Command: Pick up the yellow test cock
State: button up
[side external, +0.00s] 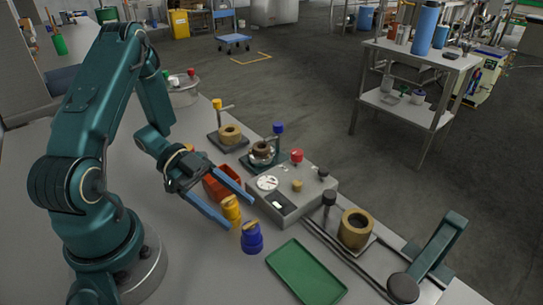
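A small upright yellow piece with a golden top (231,210), which looks like the yellow test cock, stands on the grey bench. My gripper (240,213) is open, with its two long blue fingers spread wide and pointing down to the right. In this view the yellow piece appears between the fingertips. I cannot tell from this one view how high the fingers are above the bench, and no contact is clear. A similar blue piece (251,238) with a golden top stands just in front of the yellow one.
A red bin (220,184) is close behind the fingers. A grey control box (290,204) with a dial and knobs stands to the right. A green tray (306,275) lies at the front. Stands with brass-coloured rings (355,228) are further around. Bare bench lies left of the pieces.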

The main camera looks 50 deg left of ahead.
aim_at(229, 199)
grip_shut()
jog(key=shift+r, duration=0.15)
notch_tip(229, 199, up, 9)
jog(key=shift+r, duration=0.1)
jog(key=w+d+r+n+t+y, duration=0.1)
jog(key=w+d+n+t, duration=0.1)
jog(key=w, duration=0.4)
jog(key=w+d+r+n+t+y, duration=0.2)
jog(key=w, duration=0.5)
jog(key=shift+d+r+n+t, duration=0.2)
jog(key=shift+n+t, duration=0.1)
jog(key=shift+n, duration=0.1)
